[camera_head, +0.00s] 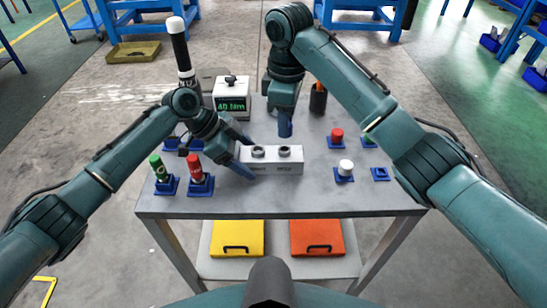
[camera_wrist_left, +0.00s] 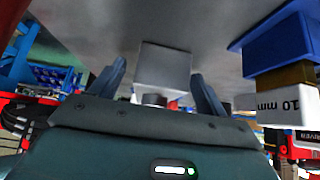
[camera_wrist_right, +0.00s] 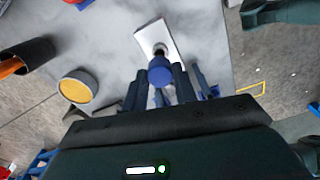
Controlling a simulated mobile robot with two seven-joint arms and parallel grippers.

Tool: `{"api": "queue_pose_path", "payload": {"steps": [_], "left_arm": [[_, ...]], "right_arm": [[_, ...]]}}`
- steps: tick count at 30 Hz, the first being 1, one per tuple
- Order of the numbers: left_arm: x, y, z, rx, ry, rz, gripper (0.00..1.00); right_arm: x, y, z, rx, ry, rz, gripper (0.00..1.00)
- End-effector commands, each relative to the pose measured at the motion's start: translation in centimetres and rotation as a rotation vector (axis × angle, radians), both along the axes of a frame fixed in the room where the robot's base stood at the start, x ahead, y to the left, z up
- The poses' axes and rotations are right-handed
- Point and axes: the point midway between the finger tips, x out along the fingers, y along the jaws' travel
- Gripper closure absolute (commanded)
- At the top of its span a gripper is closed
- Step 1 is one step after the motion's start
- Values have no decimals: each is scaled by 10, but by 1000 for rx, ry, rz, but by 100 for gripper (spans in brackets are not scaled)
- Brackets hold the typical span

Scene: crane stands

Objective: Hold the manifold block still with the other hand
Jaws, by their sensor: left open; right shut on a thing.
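The manifold block (camera_head: 317,181) is a pale grey block with two dark ports on top, lying on the table in the head view. My left gripper (camera_head: 246,157) is open at the block's left end. In the left wrist view the block (camera_wrist_left: 163,70) shows between the spread fingers, with a gap on each side. My right gripper (camera_head: 285,131) is above and behind the block, pointing down. In the right wrist view it is shut on a blue round piece (camera_wrist_right: 160,70), with the block (camera_wrist_right: 153,35) beyond it. The piece's lower end is hidden.
A display box (camera_head: 231,103) stands behind the block, and a black cup (camera_head: 318,100) is at the back right. Red (camera_head: 337,135) and white (camera_head: 346,167) pieces sit in blue stands at right, near an empty stand (camera_head: 380,174). Green (camera_head: 158,168) and red (camera_head: 195,168) tools stand at left.

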Motion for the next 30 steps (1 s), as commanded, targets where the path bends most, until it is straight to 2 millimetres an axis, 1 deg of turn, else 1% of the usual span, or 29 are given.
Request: {"api": "queue_pose_path", "payload": {"steps": [5, 8, 11, 21, 25, 30], "left_arm": [[0, 0, 1, -1, -1, 1, 25], [1, 5, 6, -1, -2, 1, 25], [1, 14, 17, 0, -3, 1, 25], [0, 58, 72, 1, -3, 1, 25], [1, 69, 86, 0, -2, 1, 25], [0, 74, 94, 0, 0, 0, 25]], "right_arm": [[0, 0, 0, 0, 0, 0, 100], [0, 0, 0, 0, 0, 0, 100], [0, 0, 0, 0, 0, 0, 100], [0, 0, 0, 0, 0, 0, 100], [0, 0, 0, 0, 0, 0, 100], [0, 0, 0, 0, 0, 0, 100]]}}
